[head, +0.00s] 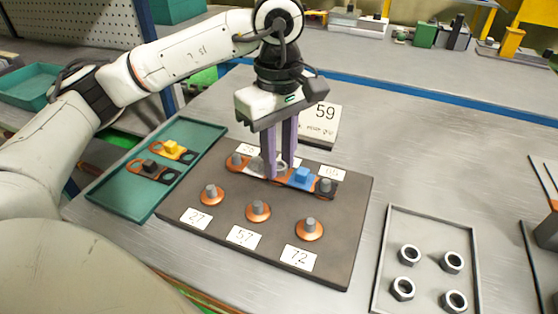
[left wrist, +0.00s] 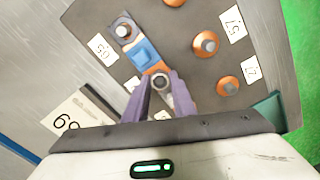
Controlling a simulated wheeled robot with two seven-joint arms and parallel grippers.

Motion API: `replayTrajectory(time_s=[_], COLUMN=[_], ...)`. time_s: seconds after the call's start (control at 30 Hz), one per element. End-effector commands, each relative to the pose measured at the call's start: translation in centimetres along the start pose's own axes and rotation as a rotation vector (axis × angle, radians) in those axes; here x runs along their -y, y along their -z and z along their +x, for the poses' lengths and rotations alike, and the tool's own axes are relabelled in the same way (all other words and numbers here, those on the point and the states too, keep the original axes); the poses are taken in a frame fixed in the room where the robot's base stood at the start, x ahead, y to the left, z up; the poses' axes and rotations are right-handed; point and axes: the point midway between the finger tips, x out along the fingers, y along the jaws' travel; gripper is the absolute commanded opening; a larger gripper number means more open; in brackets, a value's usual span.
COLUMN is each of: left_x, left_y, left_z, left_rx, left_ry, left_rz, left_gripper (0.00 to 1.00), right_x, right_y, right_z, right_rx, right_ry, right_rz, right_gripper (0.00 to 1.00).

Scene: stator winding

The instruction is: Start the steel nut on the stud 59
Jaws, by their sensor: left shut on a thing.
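My left gripper (head: 272,173) points straight down over the middle of the back row of studs on the dark board (head: 185,228). In the left wrist view, its purple fingers (left wrist: 163,98) are shut on the steel nut (left wrist: 160,81), a grey ring at their tips. The nut is at the middle back stud, over the copper strip; I cannot tell whether it is around the stud or just above it. The stud is hidden, and its label is mostly covered by the fingers. A sign reading 59 (head: 325,112) stands behind the board. My right gripper is not in view.
A blue-block connector (head: 302,177) lies just right of the fingers. Front studs are labelled 27, 57 and 72 (head: 299,258). A grey tray (head: 381,262) holds several loose nuts (head: 410,254). A green tray (head: 112,187) at left holds yellow and black connectors.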

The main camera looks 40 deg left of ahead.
Motion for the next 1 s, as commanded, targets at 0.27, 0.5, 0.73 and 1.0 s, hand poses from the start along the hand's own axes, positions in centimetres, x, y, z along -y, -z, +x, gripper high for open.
replayTrajectory(time_s=[0.27, 0.5, 0.73, 1.0], left_x=[0.2, 0.2, 0.1, 0.1], left_y=[-0.1, -0.1, 0.0, 0.0], left_z=[0.4, 0.2, 0.1, -1.4], left_rx=[0.002, 0.001, 0.000, 0.000], left_ry=[0.012, 0.009, 0.005, 0.002], left_rz=[0.077, 0.074, 0.072, 0.071], left_gripper=[0.05, 0.45, 0.45, 0.45], right_x=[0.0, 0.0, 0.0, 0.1], right_y=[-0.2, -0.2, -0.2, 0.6], right_z=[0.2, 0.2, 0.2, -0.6], right_rx=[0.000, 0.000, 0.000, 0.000], right_ry=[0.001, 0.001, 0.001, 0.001], right_rz=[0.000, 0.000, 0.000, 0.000], right_gripper=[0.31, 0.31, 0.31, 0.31])
